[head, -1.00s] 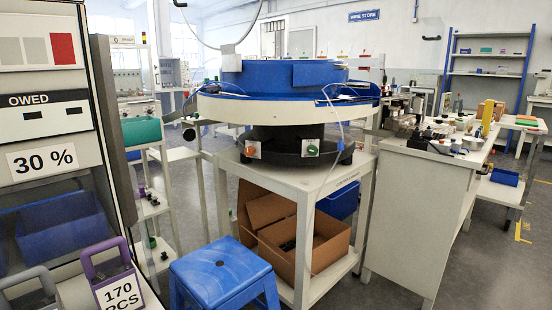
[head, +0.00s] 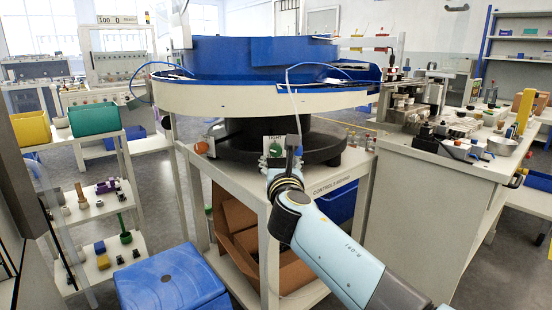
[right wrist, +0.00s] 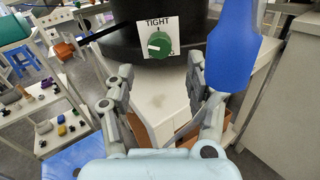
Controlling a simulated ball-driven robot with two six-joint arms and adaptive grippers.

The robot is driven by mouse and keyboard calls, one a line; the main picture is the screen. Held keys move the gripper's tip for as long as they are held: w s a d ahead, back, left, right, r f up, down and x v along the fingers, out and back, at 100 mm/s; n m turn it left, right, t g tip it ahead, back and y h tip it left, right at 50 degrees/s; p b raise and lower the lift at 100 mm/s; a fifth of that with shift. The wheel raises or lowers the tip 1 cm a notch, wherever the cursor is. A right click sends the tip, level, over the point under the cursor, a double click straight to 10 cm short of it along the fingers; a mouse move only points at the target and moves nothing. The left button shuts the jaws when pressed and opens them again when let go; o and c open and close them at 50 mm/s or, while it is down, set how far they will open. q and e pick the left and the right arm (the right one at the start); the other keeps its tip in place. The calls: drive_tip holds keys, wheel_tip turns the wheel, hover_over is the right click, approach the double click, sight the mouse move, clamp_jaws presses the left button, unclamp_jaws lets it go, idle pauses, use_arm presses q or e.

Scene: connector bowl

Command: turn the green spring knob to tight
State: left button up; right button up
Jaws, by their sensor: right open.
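The green spring knob (head: 276,151) sits on a white plate marked TIGHT (head: 272,139), on the front of the black base under the blue bowl. In the right wrist view the green knob (right wrist: 159,44) shows clearly, and its white mark points left, away from the word TIGHT above it. My right gripper (right wrist: 160,68) is open and empty, one finger to each side and a little below the knob, apart from it. In the head view my right gripper (head: 280,162) is in front of the plate and partly covers it. My left gripper is not in view.
A blue piece (right wrist: 234,45) stands close right of the right finger. A blue stool (head: 172,282) and a grey bench (head: 425,200) flank the stand.

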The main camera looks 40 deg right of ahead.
sight(276, 154)
drive_tip(key=b+x, duration=0.1)
drive_tip(key=x, duration=0.6)
drive_tip(key=shift+w+d+f+b, duration=0.1)
drive_tip(key=shift+w+f+b, duration=0.1)
drive_tip(key=shift+b, duration=0.1)
drive_tip(key=shift+w+d, duration=0.15)
drive_tip(key=shift+w, duration=0.1)
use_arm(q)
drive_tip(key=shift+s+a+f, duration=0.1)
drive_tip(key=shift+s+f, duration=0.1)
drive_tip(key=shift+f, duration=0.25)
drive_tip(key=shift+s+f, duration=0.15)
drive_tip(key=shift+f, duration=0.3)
use_arm(e)
drive_tip(key=shift+r, duration=0.1)
drive_tip(key=shift+c, duration=0.6)
clamp_jaws()
